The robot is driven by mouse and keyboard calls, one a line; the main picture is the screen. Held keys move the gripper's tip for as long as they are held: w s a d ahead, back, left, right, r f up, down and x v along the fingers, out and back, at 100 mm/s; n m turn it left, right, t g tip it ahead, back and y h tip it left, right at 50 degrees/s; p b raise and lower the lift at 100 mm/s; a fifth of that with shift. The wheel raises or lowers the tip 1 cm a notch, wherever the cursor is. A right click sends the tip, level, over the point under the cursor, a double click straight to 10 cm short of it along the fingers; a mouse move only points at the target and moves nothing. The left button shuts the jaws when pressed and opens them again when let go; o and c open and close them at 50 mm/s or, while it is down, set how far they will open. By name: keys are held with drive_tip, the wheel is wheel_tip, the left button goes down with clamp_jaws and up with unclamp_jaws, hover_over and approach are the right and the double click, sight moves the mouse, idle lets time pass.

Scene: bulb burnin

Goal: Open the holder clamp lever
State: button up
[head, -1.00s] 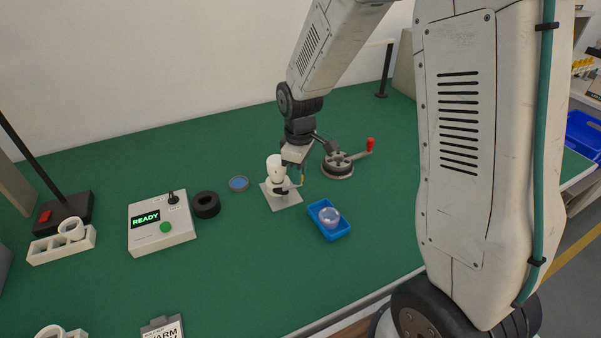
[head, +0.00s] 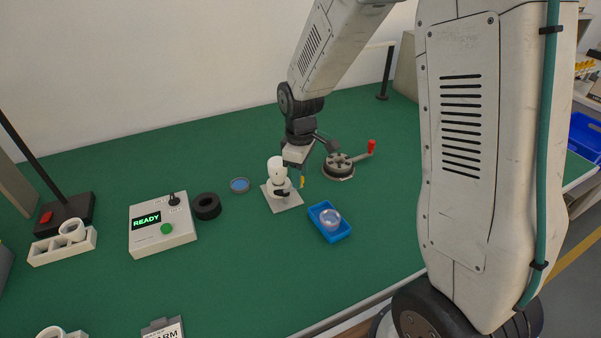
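A white upright holder (head: 276,168) stands on a light square plate (head: 289,204) near the middle of the green table. A small black part (head: 283,192), which looks like its clamp lever, shows low on the holder's front. I cannot tell whether the lever is open or closed. My gripper (head: 302,182) points down just to the right of the holder, with a small gap visible between them. Its fingers are small and overlap in this view, so their opening is unclear. I see nothing held in them.
A blue tray (head: 342,235) with a clear round piece (head: 330,218) lies in front. A round fixture (head: 338,166) with a red-knobbed handle (head: 371,147) stands right. Left are a blue disc (head: 239,185), a black ring (head: 206,206) and a control box (head: 145,242) reading READY.

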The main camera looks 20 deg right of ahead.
wheel_tip(320, 180, up, 8)
drive_tip(key=shift+f, duration=0.25)
idle(0.5)
drive_tip(key=shift+s+m, duration=0.15)
drive_tip(key=shift+m, duration=0.15)
drive_tip(key=s+r+m, duration=0.4)
drive_tip(key=s+r, duration=0.2)
drive_tip(key=s, duration=0.7)
drive_tip(key=s+d+r+m+t, duration=0.1)
drive_tip(key=s+r+m, duration=0.3)
drive_tip(key=s, duration=0.9)
drive_tip(key=shift+s+r+m, duration=0.25)
drive_tip(key=shift+r+m, duration=0.05)
drive_tip(key=shift+r, duration=1.05)
drive_tip(key=shift+d, duration=0.1)
